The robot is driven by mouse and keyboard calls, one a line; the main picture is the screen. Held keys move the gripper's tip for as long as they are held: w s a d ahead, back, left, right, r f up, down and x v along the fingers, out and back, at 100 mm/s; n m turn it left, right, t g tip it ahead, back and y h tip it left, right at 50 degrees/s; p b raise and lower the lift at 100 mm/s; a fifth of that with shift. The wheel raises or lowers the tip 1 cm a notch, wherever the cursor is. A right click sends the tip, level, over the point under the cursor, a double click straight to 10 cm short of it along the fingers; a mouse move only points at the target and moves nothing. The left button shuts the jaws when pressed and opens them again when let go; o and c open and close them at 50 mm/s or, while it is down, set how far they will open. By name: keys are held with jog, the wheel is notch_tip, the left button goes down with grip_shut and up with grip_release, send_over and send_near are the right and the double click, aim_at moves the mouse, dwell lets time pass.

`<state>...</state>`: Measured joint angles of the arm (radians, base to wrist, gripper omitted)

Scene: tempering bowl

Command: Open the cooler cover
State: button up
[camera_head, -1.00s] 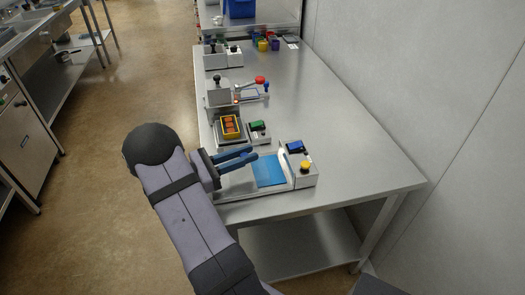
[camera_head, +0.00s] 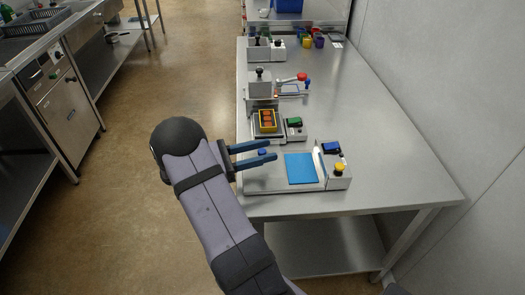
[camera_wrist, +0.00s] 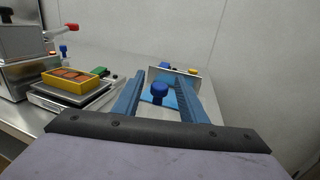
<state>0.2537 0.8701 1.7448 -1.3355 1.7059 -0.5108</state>
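The nearest device on the steel table, which I take to be the cooler (camera_head: 338,184), has a flat blue panel (camera_head: 300,169) and a raised white strip on the panel's right. A blue knob (camera_head: 262,152) shows left of the panel. In the wrist view the knob (camera_wrist: 159,91) appears between my fingers, with part of the blue panel behind it. My gripper (camera_head: 273,150) has two blue fingers, open and pointing right, at the cooler's left side. The wrist view shows my gripper (camera_wrist: 163,77) apart around the knob's outline; I see no contact. The knob's base is partly hidden.
A yellow tray with orange blocks (camera_head: 267,120) sits on a scale behind the cooler. A device with a red-knobbed lever (camera_head: 288,79) stands farther back. The table's right side (camera_head: 395,150) is clear. A wall runs along the right.

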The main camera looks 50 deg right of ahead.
jog(key=b+v, duration=0.1)
jog(key=v, duration=0.6)
jog(key=shift+a, duration=0.1)
dwell(0.4)
jog(key=s+a+f+m+t+y, duration=0.3)
jog(key=s+a+m+y, duration=0.15)
jog(key=a, duration=0.45)
jog(key=s+a+f+m+t+y, duration=0.35)
jog(key=a+y, duration=0.25)
jog(key=a, duration=0.3)
jog(key=s+a+f+m+t+y, duration=0.3)
jog(key=a+m+y, duration=0.15)
jog(key=a, duration=0.35)
notch_tip(320, 180, up, 13)
jog(key=p, duration=1.2)
jog(key=shift+a+y, duration=0.15)
jog(key=shift+y, duration=0.15)
